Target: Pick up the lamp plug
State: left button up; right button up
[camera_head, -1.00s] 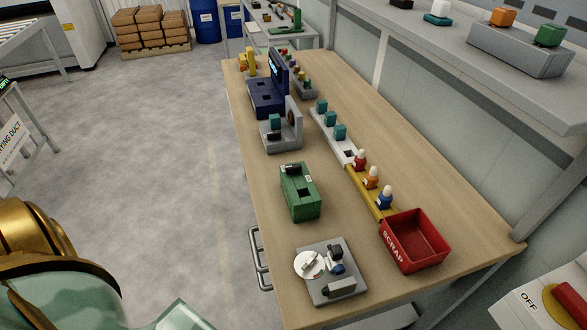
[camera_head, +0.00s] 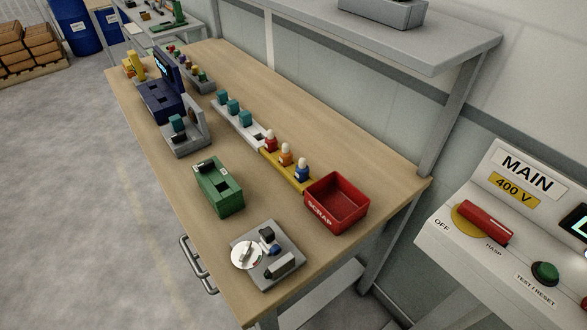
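Three small pieces with pale rounded tops stand upright in a yellow rack (camera_head: 279,173) on the workbench. One has a red body (camera_head: 270,143), one an orange body (camera_head: 286,157), and one a blue body (camera_head: 302,172). They look like lamp plugs, but I see no readable label that says which is the lamp plug. They stand just left of the red scrap bin. Neither of my grippers is in view, so nothing shows in their hold.
The wooden bench (camera_head: 345,145) also bears a red SCRAP bin (camera_head: 320,212), a green box (camera_head: 228,200), a grey fixture plate (camera_head: 265,284), and a white rack (camera_head: 228,123) with teal blocks. A grey shelf (camera_head: 440,38) overhangs the back. A MAIN switch panel (camera_head: 465,250) stands right.

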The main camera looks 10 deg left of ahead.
aim_at(302, 171)
jog(key=j+z, duration=0.1)
jog(key=z, duration=0.6)
jog(key=k+j+z, duration=0.15)
jog(key=j+z, duration=0.2)
jog(key=k+j+z, duration=0.2)
jog(key=j+z, duration=0.15)
jog(key=k+j+z, duration=0.35)
jog(key=k+j, duration=0.4)
jog(key=i, duration=0.45)
